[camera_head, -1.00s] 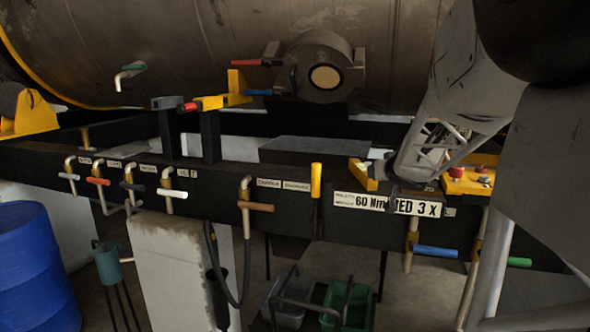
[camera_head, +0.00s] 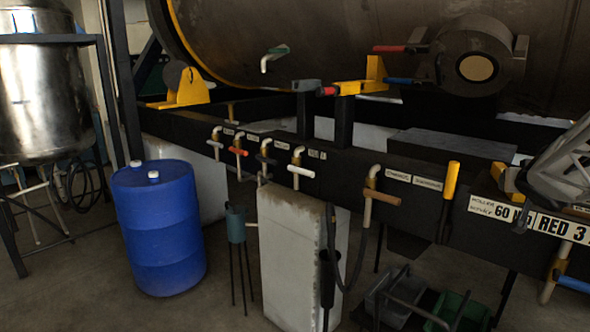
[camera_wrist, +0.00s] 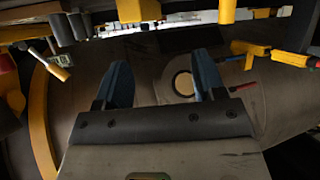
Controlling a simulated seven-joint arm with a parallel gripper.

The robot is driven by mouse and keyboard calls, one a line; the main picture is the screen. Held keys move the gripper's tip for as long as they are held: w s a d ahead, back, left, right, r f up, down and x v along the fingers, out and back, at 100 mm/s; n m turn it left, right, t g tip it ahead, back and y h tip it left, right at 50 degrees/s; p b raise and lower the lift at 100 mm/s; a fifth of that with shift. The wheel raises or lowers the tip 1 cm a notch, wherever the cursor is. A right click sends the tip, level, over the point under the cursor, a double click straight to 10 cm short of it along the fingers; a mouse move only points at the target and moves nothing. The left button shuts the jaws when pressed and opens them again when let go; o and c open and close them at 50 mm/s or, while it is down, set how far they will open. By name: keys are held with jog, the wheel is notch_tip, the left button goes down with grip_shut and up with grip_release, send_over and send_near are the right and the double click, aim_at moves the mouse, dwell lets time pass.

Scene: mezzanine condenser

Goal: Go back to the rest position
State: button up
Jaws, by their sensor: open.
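My gripper (camera_wrist: 163,82) shows in the wrist view with its two blue fingers apart and nothing between them. Beyond the fingers is the large brown tank with its round port (camera_wrist: 183,82). In the head view only a grey piece of my arm shows at the right edge, and the gripper's fingers cannot be made out there. The same tank (camera_head: 330,35) fills the top of the head view, with the round port (camera_head: 476,68) at upper right.
A dark beam (camera_head: 340,190) carries several taps with coloured handles and a yellow upright handle (camera_head: 450,185). A blue drum (camera_head: 158,230) and a steel vessel (camera_head: 45,95) stand at left. A grey bin (camera_head: 388,295) and green bin (camera_head: 460,308) sit below. Yellow fittings (camera_wrist: 138,10) cross the wrist view's top.

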jog(key=s+a+f+n+g+y, duration=0.1)
jog(key=s+a+f+g+y, duration=0.1)
jog(key=s+a, duration=0.7)
jog(key=s+a+f+n+g+y, duration=0.2)
jog(key=s+a+f+g, duration=0.2)
jog(key=s+a, duration=0.5)
jog(key=s+a+f+n+g+y, duration=0.1)
jog(key=s+a+f, duration=0.6)
jog(key=a, duration=1.3)
jog(key=s+g+y, duration=0.1)
jog(key=s+g, duration=0.1)
jog(key=s, duration=0.1)
jog(key=shift+a+n, duration=0.3)
jog(key=shift+o, duration=0.4)
